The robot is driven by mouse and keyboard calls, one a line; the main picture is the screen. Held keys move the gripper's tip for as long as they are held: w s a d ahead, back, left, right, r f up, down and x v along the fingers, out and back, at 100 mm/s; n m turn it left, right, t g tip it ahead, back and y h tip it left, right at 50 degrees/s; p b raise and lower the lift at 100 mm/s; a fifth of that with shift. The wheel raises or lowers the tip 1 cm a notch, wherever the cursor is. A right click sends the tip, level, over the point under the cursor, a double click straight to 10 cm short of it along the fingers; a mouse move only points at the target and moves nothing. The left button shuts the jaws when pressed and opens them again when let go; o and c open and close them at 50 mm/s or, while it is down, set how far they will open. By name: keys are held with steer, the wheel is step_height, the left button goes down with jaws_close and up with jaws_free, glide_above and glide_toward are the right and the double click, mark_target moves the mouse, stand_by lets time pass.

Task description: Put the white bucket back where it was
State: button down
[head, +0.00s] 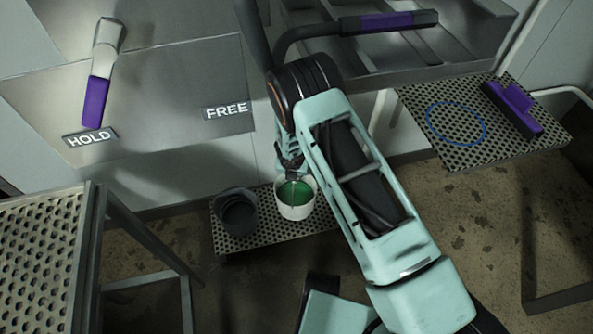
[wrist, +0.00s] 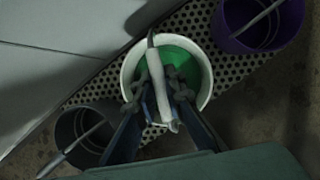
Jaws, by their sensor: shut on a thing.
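The white bucket (head: 308,209) with green inside is at the low perforated shelf below my gripper (head: 291,164) in the head view. In the wrist view the white bucket (wrist: 207,82) is upright, with its pale handle (wrist: 155,78) raised across the opening. My gripper (wrist: 163,98) is shut on that handle, its two dark fingers on either side. The perforated shelf (wrist: 190,30) shows behind the bucket. I cannot tell whether the bucket's bottom touches the shelf.
A dark grey bucket (head: 236,212) stands left of the white one on the low shelf (head: 262,242). A purple bucket (wrist: 262,25) is on its other side. A perforated side shelf (head: 500,125) bears a blue ring (head: 455,122) and a purple-handled tool (head: 512,107). A perforated table (head: 40,250) stands left.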

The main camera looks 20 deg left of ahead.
steer(key=shift+w+f+b, duration=0.15)
steer(key=shift+f+b, duration=1.2)
steer(key=shift+b, duration=0.1)
steer(key=shift+f, duration=0.15)
steer(key=c, duration=2)
jaws_free()
steer(key=p+v, duration=0.1)
steer(key=v, duration=1.1)
steer(key=shift+d, duration=0.1)
